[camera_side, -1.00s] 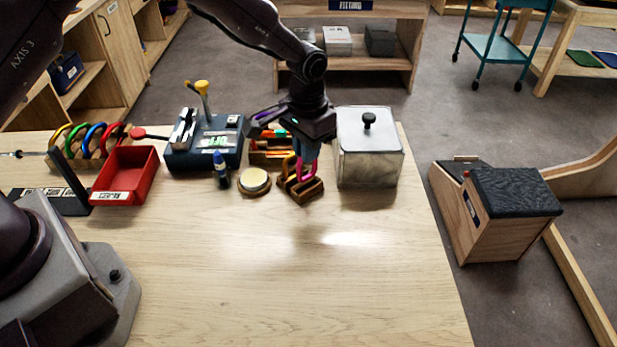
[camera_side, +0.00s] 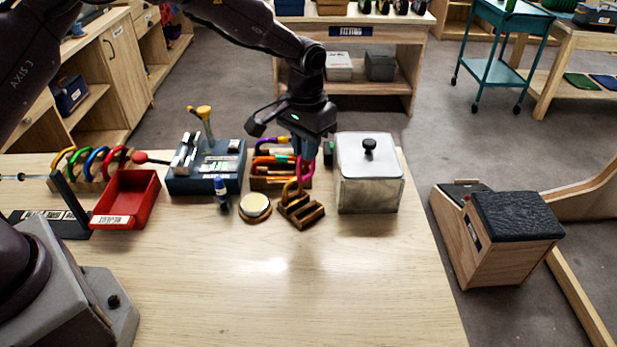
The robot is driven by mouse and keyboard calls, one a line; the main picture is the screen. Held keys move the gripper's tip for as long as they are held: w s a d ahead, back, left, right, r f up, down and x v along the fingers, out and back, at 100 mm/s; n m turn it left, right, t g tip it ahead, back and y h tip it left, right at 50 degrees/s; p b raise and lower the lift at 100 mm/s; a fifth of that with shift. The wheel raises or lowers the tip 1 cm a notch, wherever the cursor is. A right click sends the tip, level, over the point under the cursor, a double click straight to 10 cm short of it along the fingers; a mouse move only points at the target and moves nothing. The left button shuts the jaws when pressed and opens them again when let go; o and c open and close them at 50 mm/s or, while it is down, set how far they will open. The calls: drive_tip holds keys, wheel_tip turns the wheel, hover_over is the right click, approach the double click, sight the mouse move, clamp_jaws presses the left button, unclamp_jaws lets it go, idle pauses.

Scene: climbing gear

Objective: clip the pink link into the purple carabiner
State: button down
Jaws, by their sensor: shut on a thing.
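My gripper (camera_side: 306,153) is shut on the pink link (camera_side: 308,172) and holds it upright, over the back of a small slotted wooden rack (camera_side: 304,213). A yellow-orange link (camera_side: 290,187) stands in that rack, just left of the pink one. The purple carabiner (camera_side: 268,142) shows as a purple curve left of my gripper, at the top of a wooden holder (camera_side: 266,183) behind the rack. Its right side is partly hidden by my gripper. Orange and red carabiners sit below it in the same holder. The pink link is apart from the purple carabiner.
A lidded metal box (camera_side: 370,185) stands close on the right. A round tin (camera_side: 255,208), a blue-capped bottle (camera_side: 221,195), a blue tool block (camera_side: 205,172) and a red tray (camera_side: 125,200) stand to the left. The front of the table is clear.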

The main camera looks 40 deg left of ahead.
drive_tip(key=shift+w+a+r+n, duration=0.15)
drive_tip(key=shift+w+a+n, duration=1.1)
drive_tip(key=shift+a, duration=1.2)
drive_tip(key=shift+w+a+r+n, duration=0.1)
drive_tip(key=shift+w+a+n, duration=0.75)
drive_tip(key=shift+a+n, duration=1.15)
drive_tip(key=shift+w+a+r+n, duration=0.15)
drive_tip(key=shift+w+a+n, duration=0.85)
drive_tip(key=shift+a, duration=1.9)
drive_tip(key=shift+f, duration=1.9)
drive_tip(key=shift+s+a, duration=1.15)
drive_tip(key=shift+a, duration=0.05)
drive_tip(key=shift+s+a+f, duration=0.1)
drive_tip(key=shift+s+a, duration=0.05)
drive_tip(key=shift+s, duration=0.05)
drive_tip(key=c, duration=1.1)
unclamp_jaws()
